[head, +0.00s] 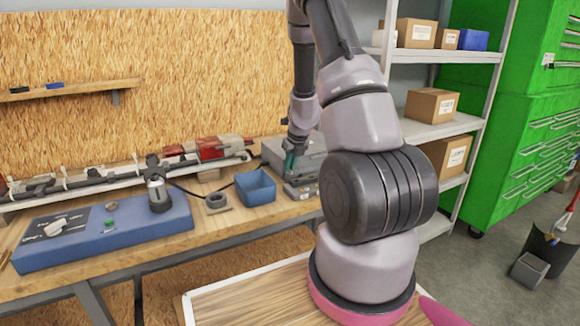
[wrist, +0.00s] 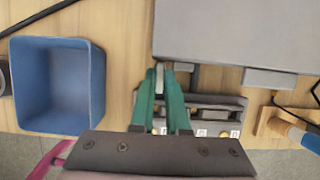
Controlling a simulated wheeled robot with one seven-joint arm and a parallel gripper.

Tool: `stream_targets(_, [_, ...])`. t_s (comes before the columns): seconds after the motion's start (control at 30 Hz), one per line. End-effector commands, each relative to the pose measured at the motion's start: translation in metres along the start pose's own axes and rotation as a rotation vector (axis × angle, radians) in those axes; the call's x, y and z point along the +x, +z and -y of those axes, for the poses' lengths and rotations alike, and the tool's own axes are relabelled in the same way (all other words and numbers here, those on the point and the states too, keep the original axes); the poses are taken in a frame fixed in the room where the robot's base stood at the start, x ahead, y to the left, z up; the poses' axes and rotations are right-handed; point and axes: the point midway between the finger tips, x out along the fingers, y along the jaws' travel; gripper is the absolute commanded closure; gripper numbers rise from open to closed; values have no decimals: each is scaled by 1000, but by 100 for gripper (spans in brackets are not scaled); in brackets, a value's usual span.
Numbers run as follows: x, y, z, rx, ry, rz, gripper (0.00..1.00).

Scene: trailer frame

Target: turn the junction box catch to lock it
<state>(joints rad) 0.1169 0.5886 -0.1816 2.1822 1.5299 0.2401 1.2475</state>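The junction box is a grey box with a flat lid (wrist: 235,35), seen from above in the wrist view; in the head view the grey box (head: 305,146) stands at the bench's right end, partly behind my arm. A small pale catch (wrist: 159,77) shows at the box's front edge, upright in the wrist picture. My gripper (wrist: 161,76) has teal fingers close together, one on each side of the catch, and appears shut on it. In the head view my gripper (head: 289,161) points down at the box's front; the catch is too small to tell there.
A dark block with labelled terminals (wrist: 215,115) lies under the fingers, along the box's front. An open blue bin (wrist: 52,85) stands to the left. A blue panel (head: 105,236) lies farther left on the bench. A blue-handled tool (wrist: 303,138) lies at right.

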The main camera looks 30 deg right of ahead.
Motion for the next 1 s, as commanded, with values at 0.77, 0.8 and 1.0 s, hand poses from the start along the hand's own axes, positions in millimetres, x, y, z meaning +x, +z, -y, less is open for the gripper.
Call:
stream_targets(0.77, [0,2,8,-369,152,1,100])
stream_targets(0.8, [0,2,8,-369,152,1,100])
stream_targets(1.0, [0,2,7,-368,151,1,83])
